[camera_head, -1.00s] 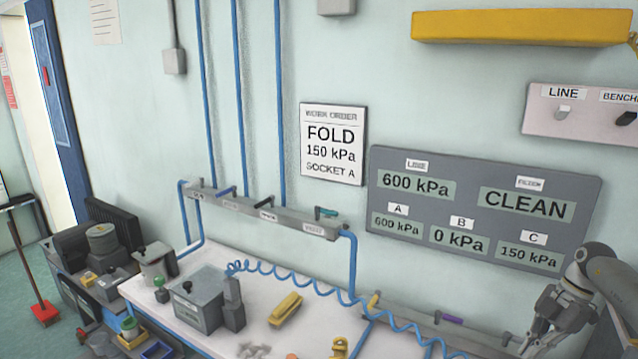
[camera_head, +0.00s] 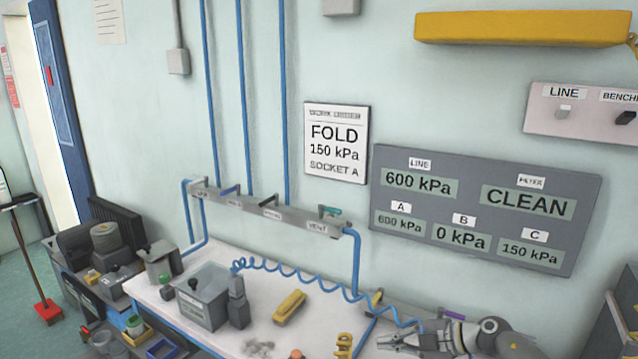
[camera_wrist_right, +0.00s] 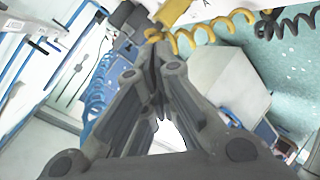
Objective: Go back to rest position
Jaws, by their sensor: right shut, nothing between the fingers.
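My right gripper (camera_head: 388,341) comes in from the lower right in the head view, pointing left. A yellow coiled hose (camera_wrist_right: 205,35) and a blue coiled hose (camera_wrist_right: 97,100) show beyond the fingers. My left gripper is not in view.
The white bench (camera_head: 265,325) carries a grey box (camera_head: 203,297), a yellow tool (camera_head: 289,307) and small parts. A blue coiled hose (camera_head: 310,278) hangs above it. The grey gauge board (camera_head: 480,210) is on the wall. A red-footed pole (camera_head: 47,311) stands at left.

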